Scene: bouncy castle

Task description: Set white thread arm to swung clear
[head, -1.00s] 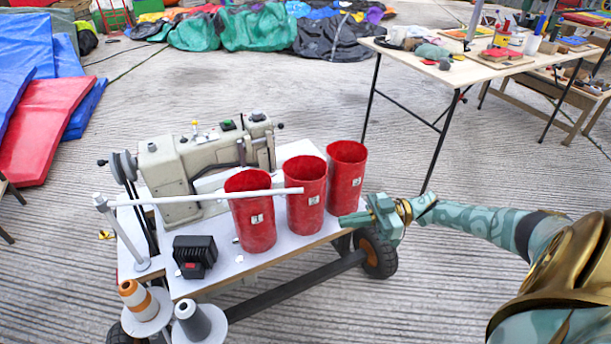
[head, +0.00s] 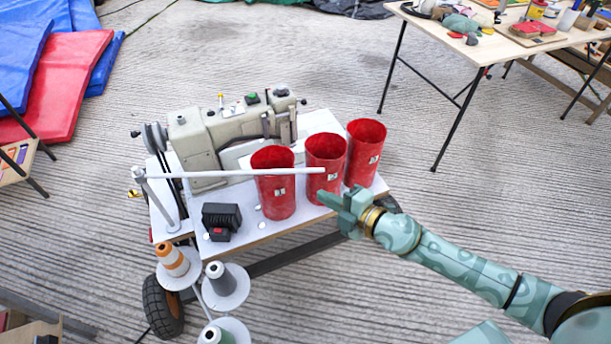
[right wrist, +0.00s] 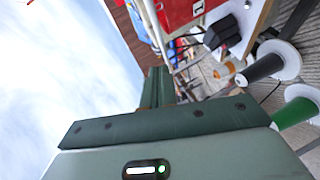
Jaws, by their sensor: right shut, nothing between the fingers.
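The white thread arm (head: 235,173) is a thin horizontal rod on a grey post at the left of the cart's white top (head: 262,228). It reaches right, across the front of the left red cup (head: 273,200), and its free end overlaps the middle red cup (head: 325,180) in the head view. My right gripper (head: 335,200) is shut and empty, just right of and below the rod's tip, near the cups. I cannot tell whether it touches anything. The right wrist view shows its closed green fingers (right wrist: 158,88). My left gripper is not in view.
A sewing machine (head: 225,135) stands behind the rod. A third red cup (head: 364,155) stands at the right. A black box (head: 221,217) sits at the front edge, with thread cones (head: 217,278) below. A folding table (head: 480,45) is at the back right. Open floor lies between.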

